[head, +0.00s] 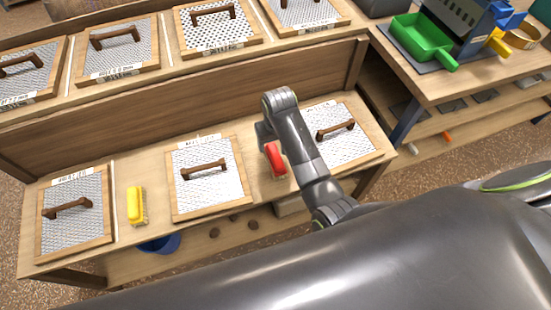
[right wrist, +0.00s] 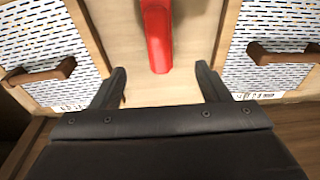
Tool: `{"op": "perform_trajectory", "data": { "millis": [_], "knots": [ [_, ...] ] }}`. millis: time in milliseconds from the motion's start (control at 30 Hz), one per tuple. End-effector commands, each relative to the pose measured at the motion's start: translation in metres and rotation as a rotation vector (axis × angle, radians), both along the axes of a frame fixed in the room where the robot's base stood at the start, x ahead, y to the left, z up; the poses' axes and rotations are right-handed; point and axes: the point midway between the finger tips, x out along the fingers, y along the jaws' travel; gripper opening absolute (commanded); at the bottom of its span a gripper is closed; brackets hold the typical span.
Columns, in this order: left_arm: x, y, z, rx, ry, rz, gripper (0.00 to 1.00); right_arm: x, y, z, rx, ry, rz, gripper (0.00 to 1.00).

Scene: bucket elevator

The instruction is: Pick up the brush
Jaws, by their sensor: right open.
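A red brush-like object (head: 276,158) lies on the lower wooden shelf between two framed mesh screens. Its red handle also shows at the top of the right wrist view (right wrist: 157,35), in line with the gap between my fingers. A yellow brush (head: 136,205) with a pale underside lies farther left on the same shelf. My right gripper (right wrist: 161,80) is open and empty, with one finger to each side of the red handle's line and the handle's near end just ahead. In the head view my right arm partly hides the gripper. My left gripper is not in view.
Framed screens with brown handles (head: 204,170) lie on both sides of the red object. More stand on the upper shelf. A wooden back board (head: 180,100) rises behind. A green scoop (head: 422,38) sits on the right table. A blue bucket (head: 160,243) is below.

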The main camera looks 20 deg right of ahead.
Motion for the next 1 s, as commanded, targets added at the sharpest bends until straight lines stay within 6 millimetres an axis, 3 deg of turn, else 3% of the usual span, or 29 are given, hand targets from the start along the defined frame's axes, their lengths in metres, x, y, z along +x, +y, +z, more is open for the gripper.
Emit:
{"op": "perform_trajectory", "data": {
  "millis": [200, 500, 800, 1000],
  "knots": [
    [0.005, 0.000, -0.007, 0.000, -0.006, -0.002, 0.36, 0.004, 0.000, -0.042, 0.000, 0.002, 0.001, 0.69],
    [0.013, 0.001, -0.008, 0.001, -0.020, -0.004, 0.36, 0.006, 0.000, -0.063, 0.000, 0.000, 0.001, 0.69],
    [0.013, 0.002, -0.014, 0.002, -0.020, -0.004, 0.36, 0.006, -0.001, -0.103, 0.000, 0.001, 0.000, 0.69],
    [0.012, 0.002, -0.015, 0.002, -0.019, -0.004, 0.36, 0.007, -0.001, -0.111, 0.000, -0.001, 0.000, 0.69]
  ]
}}
